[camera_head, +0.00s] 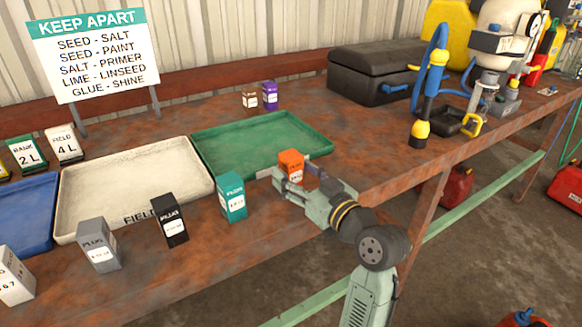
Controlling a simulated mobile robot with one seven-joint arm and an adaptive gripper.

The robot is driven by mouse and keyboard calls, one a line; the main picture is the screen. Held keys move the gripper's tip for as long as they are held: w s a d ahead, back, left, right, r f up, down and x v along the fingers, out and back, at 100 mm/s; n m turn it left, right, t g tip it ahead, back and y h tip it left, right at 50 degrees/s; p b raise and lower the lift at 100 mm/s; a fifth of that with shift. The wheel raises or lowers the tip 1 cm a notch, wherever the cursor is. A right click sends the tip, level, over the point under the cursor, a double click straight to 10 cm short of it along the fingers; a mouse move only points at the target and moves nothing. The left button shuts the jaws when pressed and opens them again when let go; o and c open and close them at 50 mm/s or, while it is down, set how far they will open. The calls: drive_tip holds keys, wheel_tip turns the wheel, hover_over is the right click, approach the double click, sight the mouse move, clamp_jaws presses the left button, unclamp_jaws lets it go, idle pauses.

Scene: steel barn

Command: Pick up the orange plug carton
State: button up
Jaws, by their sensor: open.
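The orange plug carton (291,163) stands upright on the rusty bench (205,262), just in front of the green tray's near right edge. My gripper (293,178) is open and reaches in from the right, with its fingers at the carton's lower part. The fingers hide part of the carton's base and label. I cannot tell whether either finger touches it.
A teal carton (232,197), a black carton (170,220) and a grey carton (99,245) stand to the left. The green tray (215,140) and cream tray (75,178) lie behind. A black toolbox (375,72) stands behind at right.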

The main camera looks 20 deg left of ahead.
drive_tip(key=shift+x, duration=1.1)
drive_tip(key=c, duration=1.3)
drive_tip(key=shift+o, duration=0.2)
drive_tip(key=shift+r, duration=0.1)
